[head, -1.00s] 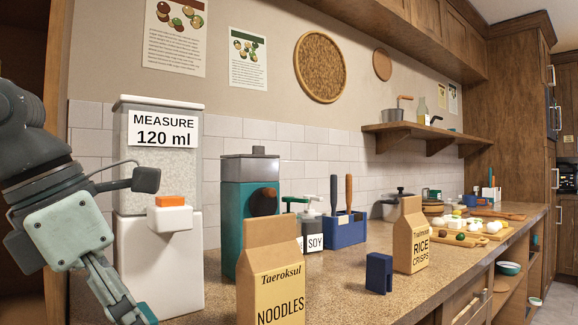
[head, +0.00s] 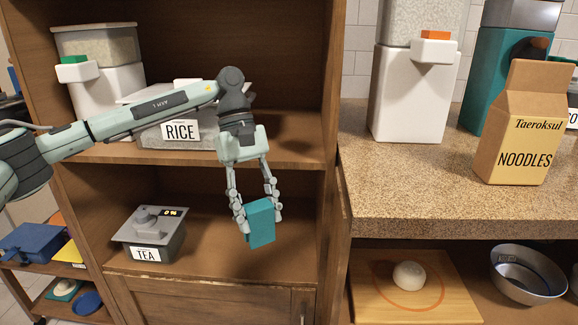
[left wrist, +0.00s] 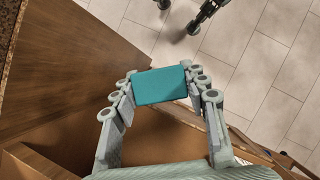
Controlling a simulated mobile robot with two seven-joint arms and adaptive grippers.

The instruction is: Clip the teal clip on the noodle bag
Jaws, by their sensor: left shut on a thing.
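My left gripper (head: 258,218) is shut on the teal clip (head: 261,226), a small teal block pointing down between the fingers. It hangs in front of the shelf cabinet, lower than the counter top. In the left wrist view the teal clip (left wrist: 160,86) sits between the fingertips, with floor tiles below and beyond. The noodle bag (head: 520,125), a tan carton-like bag with a folded top, stands upright on the counter at the right, well apart from the gripper. My right gripper is not clearly seen in the head view.
A rice box (head: 170,134) and a tea box (head: 150,236) stand on the cabinet shelves. A white dispenser (head: 408,95) stands left of the noodle bag on the counter (head: 420,190). A metal bowl (head: 527,275) and a board (head: 400,300) lie below. A cabinet side panel lies between gripper and counter.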

